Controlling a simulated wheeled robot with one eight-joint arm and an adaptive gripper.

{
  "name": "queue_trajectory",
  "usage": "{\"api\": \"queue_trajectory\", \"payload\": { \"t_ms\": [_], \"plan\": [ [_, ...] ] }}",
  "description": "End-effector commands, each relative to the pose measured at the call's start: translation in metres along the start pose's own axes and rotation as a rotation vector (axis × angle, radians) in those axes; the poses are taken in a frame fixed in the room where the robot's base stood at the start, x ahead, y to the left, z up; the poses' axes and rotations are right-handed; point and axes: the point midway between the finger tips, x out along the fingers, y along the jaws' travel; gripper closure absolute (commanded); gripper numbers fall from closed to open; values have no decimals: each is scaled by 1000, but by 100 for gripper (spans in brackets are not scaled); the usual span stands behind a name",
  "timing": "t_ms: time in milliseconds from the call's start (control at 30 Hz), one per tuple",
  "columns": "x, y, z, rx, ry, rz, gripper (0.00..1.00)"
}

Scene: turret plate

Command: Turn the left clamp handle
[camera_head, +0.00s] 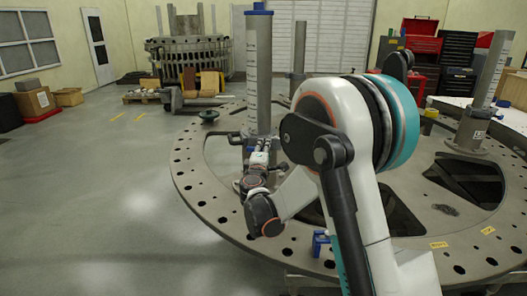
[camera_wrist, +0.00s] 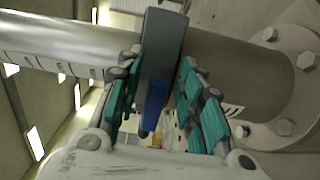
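The left column (camera_head: 258,85) is a tall grey tube with a blue cap, standing upright on the round turret plate (camera_head: 200,205). A dark clamp handle (camera_head: 236,138) sticks out left, low on the column. In the wrist view the handle is a dark grey bar (camera_wrist: 166,45) with a blue part (camera_wrist: 155,100), lying across the tube (camera_wrist: 225,75). My gripper (camera_head: 259,158) is low at the column's front. Its teal-padded fingers (camera_wrist: 160,70) stand on either side of the bar, close to it. I cannot tell whether both pads touch it.
More tubes stand on the plate, one at right (camera_head: 490,85) and one at the back (camera_head: 299,48). A small blue item (camera_head: 319,243) is at the plate's front. A dark green disc (camera_head: 209,115) is near the left rim. The floor (camera_head: 90,200) at left is clear.

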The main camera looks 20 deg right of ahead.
Motion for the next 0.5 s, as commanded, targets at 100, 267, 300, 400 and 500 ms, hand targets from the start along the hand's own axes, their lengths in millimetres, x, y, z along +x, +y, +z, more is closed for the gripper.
{"api": "queue_trajectory", "payload": {
  "t_ms": [100, 267, 300, 400, 500],
  "plan": [
    [0, 0, 0, -1, 0, 0, 65],
    [-1, 0, 0, -1, 0, 0, 65],
    [-3, 1, 0, -1, 1, 0, 65],
    [-14, 1, -1, -1, 1, 0, 65],
    [-32, 1, -1, -1, 2, 0, 65]
  ]
}}
